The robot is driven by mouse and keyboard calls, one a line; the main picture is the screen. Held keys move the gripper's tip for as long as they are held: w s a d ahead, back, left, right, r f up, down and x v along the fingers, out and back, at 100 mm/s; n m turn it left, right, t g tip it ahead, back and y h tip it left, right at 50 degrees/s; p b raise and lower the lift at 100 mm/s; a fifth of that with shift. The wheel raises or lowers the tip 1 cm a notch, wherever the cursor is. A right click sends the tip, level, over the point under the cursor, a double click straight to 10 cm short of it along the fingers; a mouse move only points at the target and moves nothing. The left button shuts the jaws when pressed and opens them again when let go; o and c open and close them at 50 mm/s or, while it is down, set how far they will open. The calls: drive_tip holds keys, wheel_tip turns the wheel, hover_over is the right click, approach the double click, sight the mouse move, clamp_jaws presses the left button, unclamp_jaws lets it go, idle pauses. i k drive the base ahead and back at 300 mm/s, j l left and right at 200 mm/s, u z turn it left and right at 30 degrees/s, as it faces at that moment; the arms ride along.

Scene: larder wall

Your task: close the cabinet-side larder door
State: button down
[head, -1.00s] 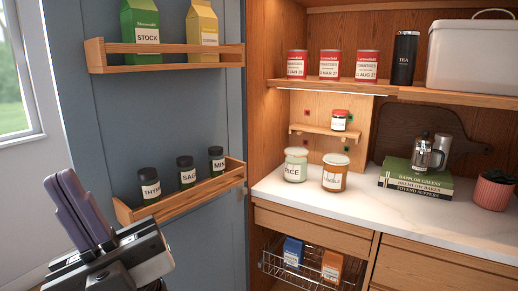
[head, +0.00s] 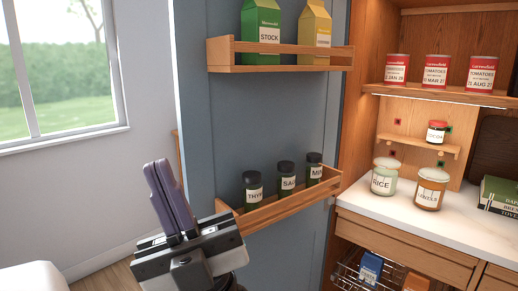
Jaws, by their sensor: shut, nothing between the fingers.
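The larder door (head: 285,118) is a blue-grey panel standing open at the left of the cabinet, its inner face toward me. Its free edge (head: 190,105) is at its left side. Its upper wooden rack (head: 280,68) holds a green stock carton and a yellow carton. Its lower rack (head: 290,208) holds several dark spice jars. My gripper (head: 160,170) is shut and empty, its fingers pointing up. In the picture it lies left of the lower rack and near the door's free edge. I cannot tell whether it touches the door.
The larder (head: 400,25) is lit inside, with tomato tins on a shelf and rice and lentil-coloured jars on the white counter (head: 375,205). A wire basket (head: 365,265) sits below. A window (head: 60,70) and pale wall are at left. A white rounded object (head: 32,278) is at bottom left.

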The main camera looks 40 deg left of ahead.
sight(234, 118)
drive_tip(key=k+j+z, duration=0.1)
drive_tip(key=j, duration=0.3)
drive_tip(key=k+j+z, duration=0.1)
drive_tip(key=j, duration=0.3)
drive_tip(key=k+j+z, duration=0.1)
drive_tip(key=j, duration=0.3)
drive_tip(key=k+j+z, duration=0.1)
drive_tip(key=j, duration=0.25)
drive_tip(key=k+j+z, duration=0.1)
drive_tip(key=j, duration=0.3)
drive_tip(key=j+z, duration=0.1)
drive_tip(key=j, duration=0.25)
drive_tip(key=k+j, duration=0.15)
drive_tip(key=j, duration=0.15)
drive_tip(key=j+z, duration=0.15)
drive_tip(key=j, duration=0.2)
drive_tip(key=j+z, duration=0.15)
drive_tip(key=j, duration=0.6)
drive_tip(key=k+j+z, duration=0.1)
drive_tip(key=j, duration=0.65)
drive_tip(key=k+u, duration=0.1)
drive_tip(key=u, duration=0.2)
